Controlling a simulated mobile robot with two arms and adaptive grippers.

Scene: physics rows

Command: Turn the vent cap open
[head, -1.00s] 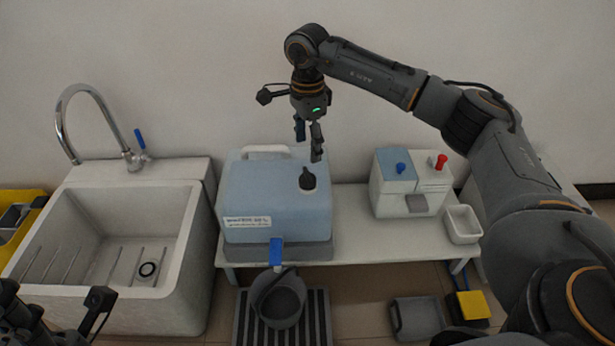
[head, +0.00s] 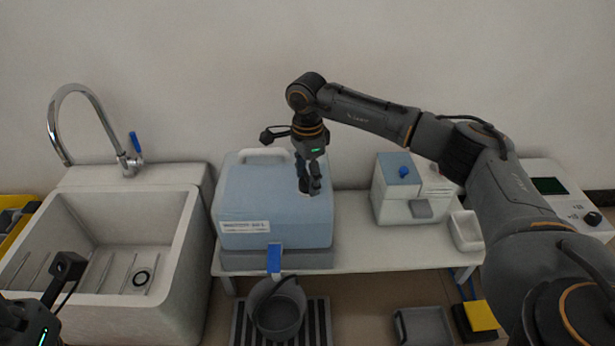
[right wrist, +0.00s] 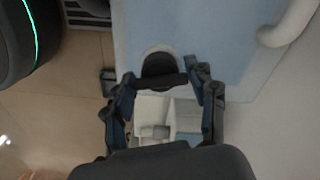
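The blue container (head: 250,190) stands on the white bench, with a blue tap (head: 274,258) at its lower front. Its black vent cap (right wrist: 160,66) sits in a pale ring on top, as the right wrist view shows. In the head view the cap is hidden behind my right gripper (head: 310,186), which points down over it. In the right wrist view the fingers (right wrist: 160,82) stand apart on either side of the cap's near edge. I cannot tell whether they touch it. Of my left arm, only dark parts show at the lower left; its fingers cannot be made out.
A white sink (head: 180,235) with a chrome faucet (head: 90,92) stands left. A grey bucket (head: 277,312) is below the tap on a slatted mat. Right of the container are a white and blue box (head: 396,198) and a small white tray (head: 466,232). A grey tray (head: 422,328) lies on the floor.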

